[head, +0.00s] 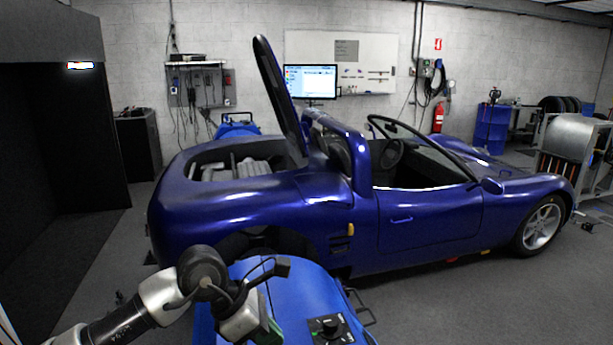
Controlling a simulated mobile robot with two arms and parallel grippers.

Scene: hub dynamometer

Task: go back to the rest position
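My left arm reaches in from the lower left, and its wrist end with the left gripper (252,322) is low in the head view, in front of the blue dynamometer unit (302,288). The gripper points down toward the bottom edge, and its fingertips cannot be made out, so I cannot tell whether it is open or shut. A small green patch shows at its lower side. My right gripper is not in view.
A blue convertible (425,215) with its rear lid (280,95) raised stands just behind the dynamometer unit. The unit has a black control knob panel (330,328) on top. A dark cabinet (60,130) stands at left. Grey floor is free at lower right.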

